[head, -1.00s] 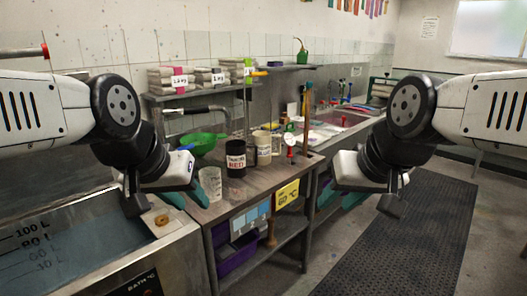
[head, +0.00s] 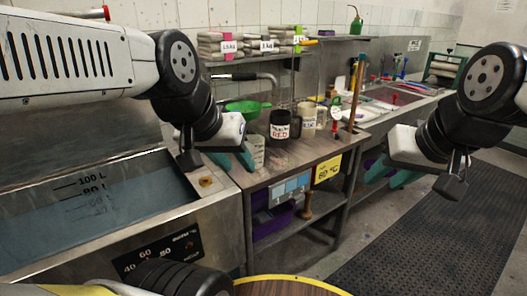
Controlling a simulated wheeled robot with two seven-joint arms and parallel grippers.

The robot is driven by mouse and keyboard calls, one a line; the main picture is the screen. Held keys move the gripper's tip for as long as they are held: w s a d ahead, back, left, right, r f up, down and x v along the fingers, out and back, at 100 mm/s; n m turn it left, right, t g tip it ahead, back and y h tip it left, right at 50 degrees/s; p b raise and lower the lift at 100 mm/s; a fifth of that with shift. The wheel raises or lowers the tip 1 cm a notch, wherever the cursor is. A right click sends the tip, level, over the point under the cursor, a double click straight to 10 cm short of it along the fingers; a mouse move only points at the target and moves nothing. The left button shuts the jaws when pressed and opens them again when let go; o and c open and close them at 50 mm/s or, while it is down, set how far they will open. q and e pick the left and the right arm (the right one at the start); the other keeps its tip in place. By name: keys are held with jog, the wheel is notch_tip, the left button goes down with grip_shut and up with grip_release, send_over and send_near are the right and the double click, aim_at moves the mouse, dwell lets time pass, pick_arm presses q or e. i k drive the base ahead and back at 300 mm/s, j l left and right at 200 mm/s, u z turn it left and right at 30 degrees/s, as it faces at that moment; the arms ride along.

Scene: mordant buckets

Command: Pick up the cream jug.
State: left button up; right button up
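The cream jug (head: 307,114) stands upright on the dark bench, just behind and right of a black jug (head: 281,128) labelled RED. It is pale with a white label, and the black jug partly overlaps its left side. My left gripper (head: 236,160), with teal fingers apart, is over the left end of the bench, to the left of both jugs and not touching them. My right gripper (head: 390,175) has its teal fingers apart and empty, in front of the bench's right end. Neither gripper holds anything.
A clear beaker (head: 257,152) stands near my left gripper. A green scoop (head: 246,107) lies behind it. Upright sticks (head: 356,90) and a red-dialled gauge (head: 335,113) stand right of the jugs. A dye bath (head: 100,205) is at left. A round yellow-rimmed top (head: 290,284) shows at the bottom.

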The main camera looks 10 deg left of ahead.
aim_at(308, 111)
jog(key=i+l+u, duration=0.1)
jog(key=u, duration=0.25)
jog(key=i+l+u, duration=0.15)
jog(key=u, duration=0.15)
jog(key=i+l+u, duration=0.1)
jog(key=u, duration=0.25)
jog(key=i+l, duration=0.15)
jog(key=l, duration=0.25)
jog(key=i+l+u, duration=0.15)
jog(key=l, duration=0.25)
jog(key=i+l, duration=0.1)
jog(key=l, duration=0.3)
jog(key=i+l+u, duration=0.15)
jog(key=l, duration=0.25)
jog(key=i+l, duration=0.1)
jog(key=l, duration=0.35)
jog(key=i+l+u, duration=0.15)
jog(key=l, duration=0.25)
jog(key=k, duration=0.05)
